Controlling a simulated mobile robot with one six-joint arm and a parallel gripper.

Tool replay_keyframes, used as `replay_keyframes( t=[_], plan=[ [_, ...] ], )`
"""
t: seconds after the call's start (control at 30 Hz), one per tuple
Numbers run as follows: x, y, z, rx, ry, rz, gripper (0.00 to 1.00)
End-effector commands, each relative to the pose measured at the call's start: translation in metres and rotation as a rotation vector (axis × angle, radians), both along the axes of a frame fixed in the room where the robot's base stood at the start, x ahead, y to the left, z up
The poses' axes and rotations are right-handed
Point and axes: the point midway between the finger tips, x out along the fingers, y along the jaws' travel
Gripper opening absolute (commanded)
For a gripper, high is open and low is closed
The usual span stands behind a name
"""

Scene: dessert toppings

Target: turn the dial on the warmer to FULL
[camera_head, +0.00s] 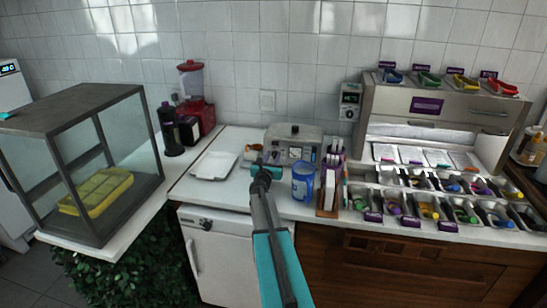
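A small stainless metal appliance (309,141), which looks like the warmer, stands on the counter against the tiled wall. A small pale panel (295,153) is on its front; it may carry the dial, but the setting is too small to read. My arm reaches up from the bottom centre. My gripper (262,166), dark with teal parts, is at the front left of the appliance and overlaps its lower left corner in the picture. I cannot tell whether it touches the appliance or whether its fingers are open.
A blue jug (303,182) and an upright holder (329,190) stand right of my gripper. A white tray (214,165) lies to the left. A wall control box (350,100) hangs behind. Topping bins (425,207) fill the right; a glass case (88,165) stands left.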

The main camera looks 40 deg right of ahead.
Motion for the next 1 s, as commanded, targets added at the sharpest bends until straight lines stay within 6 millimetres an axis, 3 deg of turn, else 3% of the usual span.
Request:
replay_keyframes(
  t=[0.27,0.47,1.0],
  plan=[
    [-0.0002,-0.0008,-0.0002,0.000,0.000,-0.001,0.27],
    [-0.0005,-0.0011,-0.0002,0.000,0.000,-0.001,0.00],
    [-0.0017,-0.0018,-0.0029,0.023,-0.036,-0.002,0.00]
  ],
)
